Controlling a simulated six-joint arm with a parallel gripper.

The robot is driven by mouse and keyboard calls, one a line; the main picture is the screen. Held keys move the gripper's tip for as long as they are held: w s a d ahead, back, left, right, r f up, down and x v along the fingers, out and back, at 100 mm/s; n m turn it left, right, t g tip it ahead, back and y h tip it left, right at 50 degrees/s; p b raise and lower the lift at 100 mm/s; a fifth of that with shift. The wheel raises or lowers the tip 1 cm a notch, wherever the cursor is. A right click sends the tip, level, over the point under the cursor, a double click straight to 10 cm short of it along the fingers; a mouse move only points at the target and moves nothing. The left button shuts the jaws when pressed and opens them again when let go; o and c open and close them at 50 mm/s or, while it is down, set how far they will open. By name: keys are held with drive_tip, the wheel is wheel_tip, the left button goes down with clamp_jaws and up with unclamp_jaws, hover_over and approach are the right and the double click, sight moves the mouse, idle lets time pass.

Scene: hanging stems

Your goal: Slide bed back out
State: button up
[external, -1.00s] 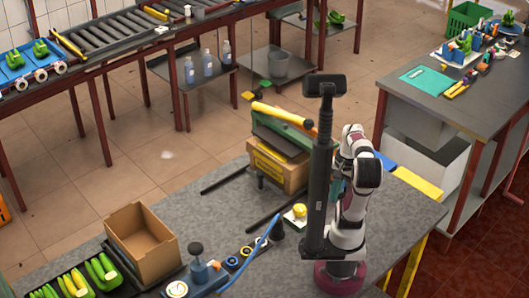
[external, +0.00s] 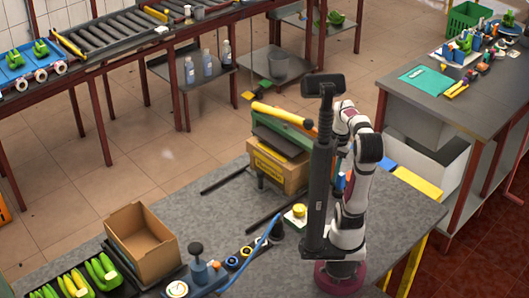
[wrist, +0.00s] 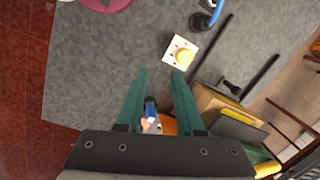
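The machine has a green top (external: 283,130) with a long yellow handle (external: 280,114). A cardboard box with a yellow label (external: 268,166) sits under the green top, at the far end of two dark rails (external: 262,218). I cannot tell which part is the bed. In the wrist view the box (wrist: 222,103) and rails (wrist: 211,45) are to the right of my gripper. My gripper (wrist: 160,72) has two teal fingers apart, with nothing held between the tips. In the external view it is hidden behind my arm and the black post.
A white plate with a yellow button (external: 299,211) stands near the rails; it also shows in the wrist view (wrist: 184,57). A small blue and orange item (wrist: 151,112) lies below the fingers. An open cardboard box (external: 145,240) and banana trays (external: 75,280) are at left.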

drive_tip(key=shift+o, duration=0.9)
drive_tip(key=w+a+r+n, duration=0.1)
drive_tip(key=w+a, duration=0.3)
drive_tip(key=w, duration=0.4)
drive_tip(key=shift+r+h, duration=0.3)
drive_tip(key=shift+r, duration=0.15)
drive_tip(key=n+h, duration=0.1)
drive_tip(key=n, duration=0.2)
hover_over(260, 171)
wheel_tip(260, 171, down, 6)
wheel_tip(260, 171, down, 14)
drive_tip(key=shift+s+f, duration=0.1)
drive_tip(key=shift+c, duration=0.2)
clamp_jaws()
